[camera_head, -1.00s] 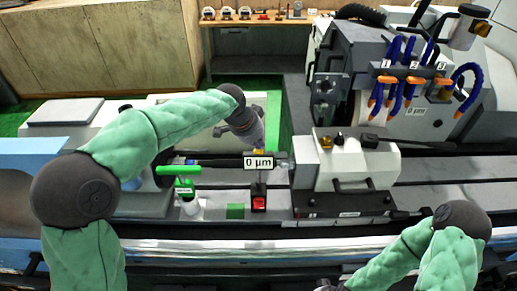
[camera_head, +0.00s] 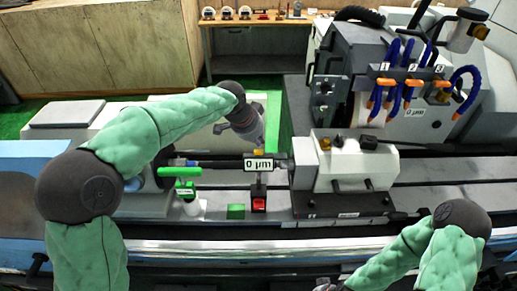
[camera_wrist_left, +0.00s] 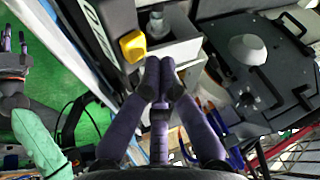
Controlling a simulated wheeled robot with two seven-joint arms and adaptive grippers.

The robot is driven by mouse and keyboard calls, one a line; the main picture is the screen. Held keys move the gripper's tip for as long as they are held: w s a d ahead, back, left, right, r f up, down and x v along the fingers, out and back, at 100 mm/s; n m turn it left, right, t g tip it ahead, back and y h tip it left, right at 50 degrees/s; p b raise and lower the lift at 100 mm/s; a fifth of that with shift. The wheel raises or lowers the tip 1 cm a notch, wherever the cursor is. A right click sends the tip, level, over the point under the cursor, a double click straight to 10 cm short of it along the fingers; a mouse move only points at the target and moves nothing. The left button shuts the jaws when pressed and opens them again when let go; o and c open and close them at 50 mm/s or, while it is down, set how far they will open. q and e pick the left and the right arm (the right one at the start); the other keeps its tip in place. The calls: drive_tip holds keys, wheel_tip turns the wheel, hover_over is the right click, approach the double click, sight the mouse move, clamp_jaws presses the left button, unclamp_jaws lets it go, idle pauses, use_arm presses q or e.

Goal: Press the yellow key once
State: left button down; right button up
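The yellow key (camera_head: 325,144) is a small yellow block at the left end of the white-and-grey machine housing. In the left wrist view the yellow key (camera_wrist_left: 132,45) is large, just up and left of my fingertips. My left gripper (camera_wrist_left: 159,66) has its dark fingers brought together with nothing seen between them; a gap to the key shows in the picture. In the head view my left gripper (camera_head: 255,140) hangs left of the key, partly hidden by its wrist. My right gripper (camera_wrist_left: 14,40) shows at the left edge of the wrist view with its fingers apart.
A display reading 0 µm (camera_head: 258,164) stands left of the housing, above a red button (camera_head: 259,203) and a green block (camera_head: 236,211). Blue hoses with orange nozzles (camera_head: 413,82) hang at the back right. The table at the back (camera_head: 260,22) holds small items.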

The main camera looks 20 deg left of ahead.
use_arm(q)
drive_tip(key=shift+r, duration=0.1)
drive_tip(key=r+p, duration=0.1)
drive_tip(key=w+r+p, duration=0.1)
drive_tip(key=r+p, duration=0.2)
drive_tip(key=shift+w+a+r, duration=0.2)
drive_tip(key=shift+w+a, duration=0.05)
drive_tip(key=shift+w, duration=0.15)
idle(0.3)
idle(0.4)
